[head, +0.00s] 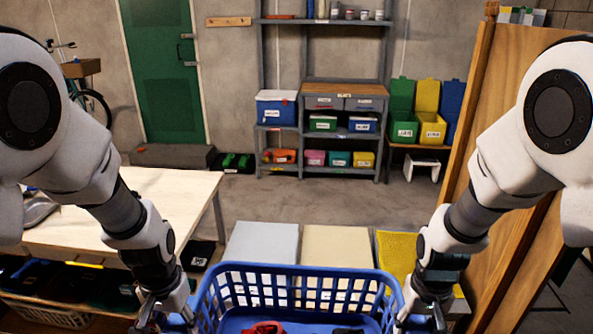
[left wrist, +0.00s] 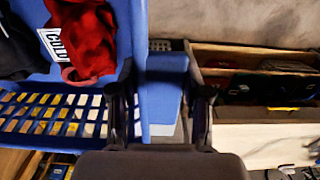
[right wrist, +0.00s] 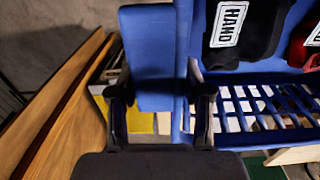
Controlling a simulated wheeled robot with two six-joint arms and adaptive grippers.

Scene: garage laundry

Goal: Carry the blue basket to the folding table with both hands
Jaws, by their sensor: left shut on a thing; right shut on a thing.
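The blue basket (head: 300,277) is at the bottom middle of the head view, with its near part cut off. Red cloth (left wrist: 84,38) and dark cloth (right wrist: 248,30) with white labels lie in it. My left gripper (head: 166,315) is shut on the basket's left handle (left wrist: 162,85). My right gripper (head: 425,315) is shut on its right handle (right wrist: 155,62). The basket looks level between them. A pale-topped table (head: 160,190), apparently the folding table, stands to the left, with dark bins on a shelf beneath it.
White (head: 262,243), cream (head: 338,245) and yellow (head: 396,250) box tops stand just beyond the basket. A wooden panel (head: 500,130) closes off the right. Grey shelving (head: 322,130) stands at the back wall. The floor (head: 300,195) between is clear.

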